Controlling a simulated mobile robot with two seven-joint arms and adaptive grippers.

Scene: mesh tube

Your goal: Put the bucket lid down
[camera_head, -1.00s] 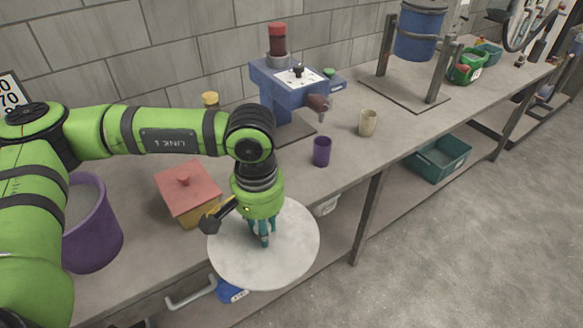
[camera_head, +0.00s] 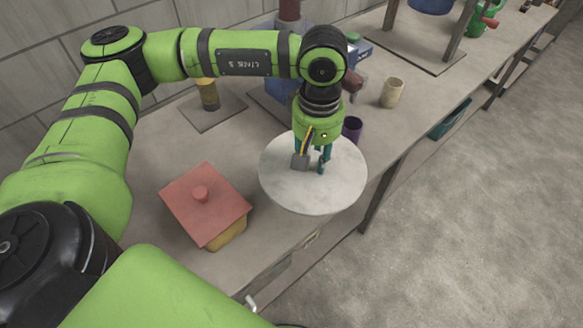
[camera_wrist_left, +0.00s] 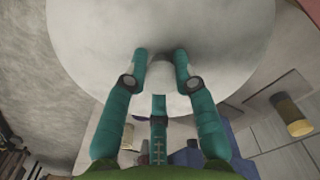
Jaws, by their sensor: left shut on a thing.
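The bucket lid (camera_head: 295,188) is a round, pale grey-white disc, seen in the head view over the right-hand part of the workbench near its front edge. My left gripper (camera_head: 314,168) points down at the middle of the lid, its fingers shut on the small knob there. In the left wrist view the lid (camera_wrist_left: 160,25) fills the upper part, and the teal fingers of my left gripper (camera_wrist_left: 161,62) close around the knob. The lid looks roughly level; its exact height over the bench is hard to tell. The purple bucket and my right gripper are not in view now.
A yellow box with a red lid (camera_head: 205,208) stands on the bench (camera_head: 165,145) left of the bucket lid. A purple cup (camera_head: 352,128) is just behind the lid, and a beige cup (camera_head: 392,93) is farther right. Bare bench lies between the red-lidded box and the lid.

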